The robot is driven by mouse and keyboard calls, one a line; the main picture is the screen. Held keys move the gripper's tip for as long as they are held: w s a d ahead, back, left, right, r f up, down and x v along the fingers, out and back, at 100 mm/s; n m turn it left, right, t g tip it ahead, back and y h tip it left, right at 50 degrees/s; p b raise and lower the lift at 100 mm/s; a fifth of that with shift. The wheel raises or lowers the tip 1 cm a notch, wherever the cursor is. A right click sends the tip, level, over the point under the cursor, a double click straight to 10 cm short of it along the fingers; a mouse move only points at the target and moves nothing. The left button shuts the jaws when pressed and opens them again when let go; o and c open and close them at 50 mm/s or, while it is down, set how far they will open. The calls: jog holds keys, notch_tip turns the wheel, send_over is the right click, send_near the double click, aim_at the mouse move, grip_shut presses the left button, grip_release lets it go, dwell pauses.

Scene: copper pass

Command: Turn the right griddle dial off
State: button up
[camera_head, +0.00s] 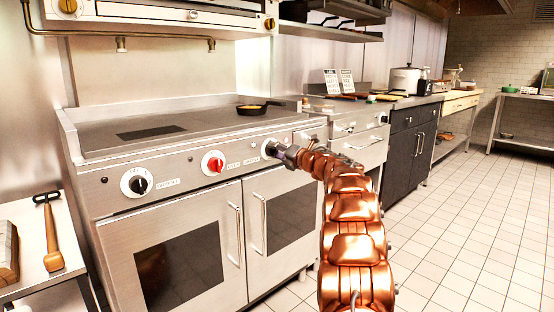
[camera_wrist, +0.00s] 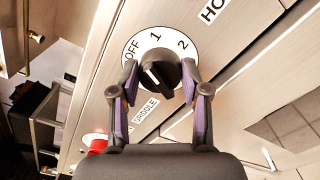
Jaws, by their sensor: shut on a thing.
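The right griddle dial is a black knob (camera_wrist: 160,76) on a white disc (camera_wrist: 143,40) marked OFF, 1 and 2, with a GRIDDLE label beside it. In the wrist view my gripper (camera_wrist: 161,82) has its two fingers on either side of the knob, shut on it. A white line on the knob lies toward the OFF and 1 side; its exact setting is hard to read. In the head view my gripper (camera_head: 279,151) reaches the right end of the stove front and hides most of this dial; part of its white disc (camera_head: 267,148) shows.
A red dial (camera_head: 213,163) and a black dial (camera_head: 138,184) sit further left on the same panel. A small black pan (camera_head: 251,109) stands on the griddle top. Oven door handles (camera_head: 235,234) stick out below. The tiled floor (camera_head: 460,220) at right is clear.

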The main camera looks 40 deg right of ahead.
jog(key=n+b, duration=0.2)
jog(key=n, duration=0.1)
jog(key=shift+f+n+b, duration=0.15)
jog(key=shift+n+b, duration=0.15)
jog(key=shift+b, duration=0.05)
jog(key=shift+n+b, duration=0.35)
jog(key=shift+n, duration=0.25)
jog(key=shift+r, duration=0.2)
jog(key=o, duration=1.1)
jog(key=shift+o, duration=0.2)
jog(key=shift+s, duration=0.15)
jog(key=s, duration=1.1)
jog(key=shift+s+a, duration=0.15)
jog(key=shift+s, duration=0.25)
